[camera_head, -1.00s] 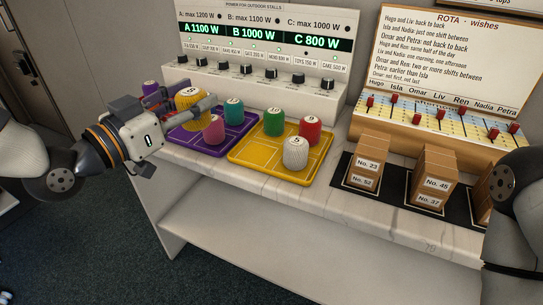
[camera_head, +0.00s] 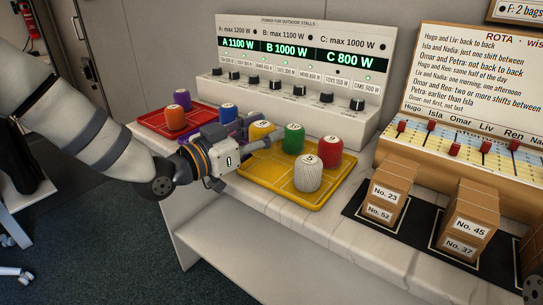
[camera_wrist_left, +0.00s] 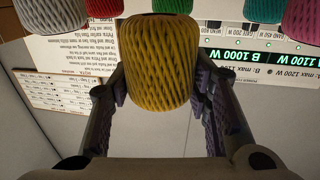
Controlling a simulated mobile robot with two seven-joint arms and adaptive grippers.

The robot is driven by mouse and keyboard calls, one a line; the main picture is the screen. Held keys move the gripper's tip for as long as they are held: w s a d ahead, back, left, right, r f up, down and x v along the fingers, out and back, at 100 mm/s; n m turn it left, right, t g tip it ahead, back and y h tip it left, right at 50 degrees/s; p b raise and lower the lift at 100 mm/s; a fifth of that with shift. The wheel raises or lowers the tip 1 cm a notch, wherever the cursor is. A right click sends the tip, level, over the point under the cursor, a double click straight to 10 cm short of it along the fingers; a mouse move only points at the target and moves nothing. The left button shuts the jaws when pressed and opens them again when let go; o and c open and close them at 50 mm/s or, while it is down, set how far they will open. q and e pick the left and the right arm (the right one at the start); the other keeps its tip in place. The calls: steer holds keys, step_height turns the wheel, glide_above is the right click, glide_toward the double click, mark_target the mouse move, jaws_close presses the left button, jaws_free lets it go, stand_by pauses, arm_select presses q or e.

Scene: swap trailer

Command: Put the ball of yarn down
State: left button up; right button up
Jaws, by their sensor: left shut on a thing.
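The yellow ball of yarn (camera_head: 262,130) is a ribbed, barrel-like roll. It is between the fingers of my left gripper (camera_head: 262,142), which is shut on it. It shows large between the two fingers in the left wrist view (camera_wrist_left: 157,62). It is at the back left of the yellow tray (camera_head: 279,184); I cannot tell whether it touches the tray. A green yarn (camera_head: 293,138), a red yarn (camera_head: 328,152) and a white yarn (camera_head: 308,174) stand upright on that tray.
A red tray (camera_head: 158,125) with an orange yarn (camera_head: 175,117) and a purple yarn (camera_head: 182,99) is at the left. A purple tray between is mostly hidden by my gripper; a teal yarn (camera_head: 228,112) shows there. A panel with knobs (camera_head: 290,90) stands behind. Brown boxes (camera_head: 387,190) are at the right.

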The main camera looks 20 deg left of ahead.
mark_target(268, 150)
arm_select(q)
steer(key=shift+w+d+f, duration=0.25)
steer(key=shift+w+f, duration=0.4)
steer(key=shift+f, duration=0.15)
steer(key=shift+w+d+f+b, duration=0.15)
steer(key=shift+f+b, duration=0.15)
steer(key=shift+f, duration=0.7)
steer(key=shift+w+f+b, duration=0.1)
steer(key=shift+f+b, duration=0.15)
steer(key=shift+f, duration=0.7)
steer(key=o, duration=1.1)
steer(key=shift+o, duration=0.2)
arm_select(e)
steer(key=shift+s+f, duration=0.6)
steer(key=shift+f, duration=0.1)
arm_select(q)
steer(key=shift+r, duration=0.1)
